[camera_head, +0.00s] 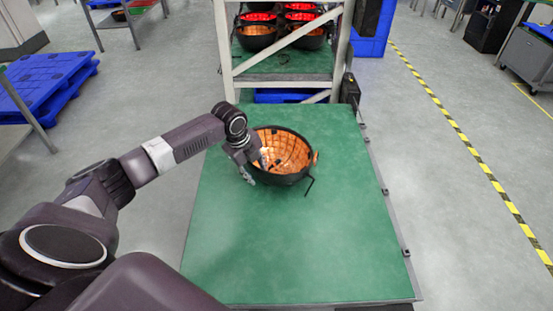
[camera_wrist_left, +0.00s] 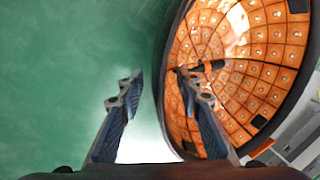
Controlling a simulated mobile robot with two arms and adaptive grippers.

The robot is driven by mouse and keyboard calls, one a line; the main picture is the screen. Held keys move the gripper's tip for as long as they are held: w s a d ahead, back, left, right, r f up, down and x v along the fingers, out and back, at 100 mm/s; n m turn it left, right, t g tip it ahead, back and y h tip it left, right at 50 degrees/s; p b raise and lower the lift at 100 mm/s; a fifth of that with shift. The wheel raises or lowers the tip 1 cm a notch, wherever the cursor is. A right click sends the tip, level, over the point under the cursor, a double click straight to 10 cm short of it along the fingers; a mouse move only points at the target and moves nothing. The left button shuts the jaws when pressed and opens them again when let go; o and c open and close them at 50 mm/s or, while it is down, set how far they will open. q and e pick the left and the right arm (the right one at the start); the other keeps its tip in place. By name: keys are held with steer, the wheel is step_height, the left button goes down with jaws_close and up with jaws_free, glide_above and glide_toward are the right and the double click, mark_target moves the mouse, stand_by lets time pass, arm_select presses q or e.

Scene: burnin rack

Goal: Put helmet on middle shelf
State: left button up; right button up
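The helmet (camera_head: 292,175) is a black bowl with an orange, tiled, lit inside, and it rests open side up on the green table. My left gripper (camera_head: 256,169) is at its left rim. In the left wrist view, the helmet (camera_wrist_left: 262,75) fills the right side. My left gripper (camera_wrist_left: 160,74) is open there, one finger over the bowl's inside and the other outside over the green surface, with the rim between them. Contact with the rim cannot be told. My right gripper is not in view. The rack (camera_head: 228,50) stands behind the table, with a green shelf (camera_head: 285,62) visible.
Several dark helmets with red-lit insides (camera_head: 257,30) sit on the rack. The green table (camera_head: 290,245) is clear in front of the helmet. Blue pallets (camera_head: 45,80) lie at the left; yellow-black floor tape (camera_head: 460,137) runs at the right.

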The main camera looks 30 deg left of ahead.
arm_select(q)
steer(key=c, duration=0.7)
jaws_close()
steer(key=shift+w+r, duration=0.1)
steer(key=shift+r, duration=0.15)
